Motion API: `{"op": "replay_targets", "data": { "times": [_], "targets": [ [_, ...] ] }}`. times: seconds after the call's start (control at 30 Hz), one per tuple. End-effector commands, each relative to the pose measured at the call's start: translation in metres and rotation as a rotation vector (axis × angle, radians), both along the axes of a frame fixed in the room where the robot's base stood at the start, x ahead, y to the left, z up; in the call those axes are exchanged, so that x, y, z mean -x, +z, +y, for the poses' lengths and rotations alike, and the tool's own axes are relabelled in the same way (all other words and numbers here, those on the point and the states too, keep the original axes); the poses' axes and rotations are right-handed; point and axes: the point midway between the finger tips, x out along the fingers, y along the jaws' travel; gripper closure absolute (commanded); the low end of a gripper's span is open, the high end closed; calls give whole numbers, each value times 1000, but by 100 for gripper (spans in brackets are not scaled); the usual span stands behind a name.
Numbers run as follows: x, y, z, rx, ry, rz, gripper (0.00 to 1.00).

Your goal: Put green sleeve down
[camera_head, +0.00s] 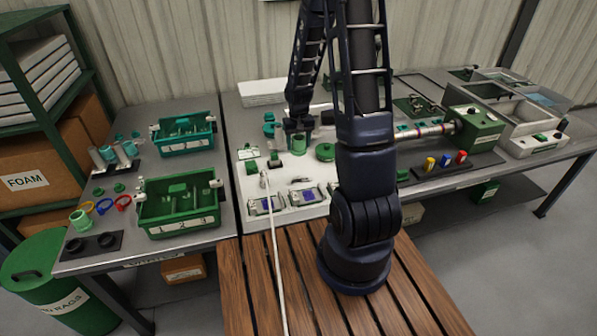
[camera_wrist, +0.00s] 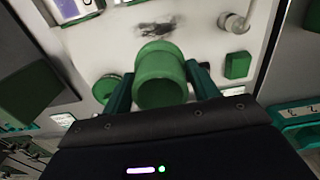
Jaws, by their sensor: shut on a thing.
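A green sleeve (camera_wrist: 160,72), a short hollow cylinder, sits between the two fingers of my gripper (camera_wrist: 161,84) in the wrist view. The fingers are shut on it from both sides. In the head view the sleeve (camera_head: 299,145) shows below my gripper (camera_head: 296,134), over the back part of the white work mat (camera_head: 251,222). I cannot tell whether its bottom touches the mat. A similar pale green sleeve (camera_head: 80,221) stands on the left table beside a dark two-hole holder (camera_head: 93,244).
A round green knob (camera_head: 325,151) and green blocks (camera_head: 252,167) lie close to the sleeve on the mat. Grey fixtures (camera_head: 266,205) and a long pale rod (camera_head: 275,260) are in front. Green (camera_head: 180,223) and teal (camera_head: 184,144) crates stand left.

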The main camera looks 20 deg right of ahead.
Motion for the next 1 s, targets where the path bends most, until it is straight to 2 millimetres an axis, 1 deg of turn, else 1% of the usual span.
{"op": "replay_targets", "data": {
  "times": [0.03,0.2,0.4,0.5,0.6,0.87,1.0],
  "targets": [
    [0,-10,0,0,0,3,62],
    [0,-41,0,0,-1,3,62],
    [0,-75,0,0,0,3,62],
    [0,-88,0,0,0,2,62],
    [-1,-98,0,0,0,0,62],
    [0,-109,0,0,1,0,62],
    [0,-123,0,0,1,2,62]
  ]
}}
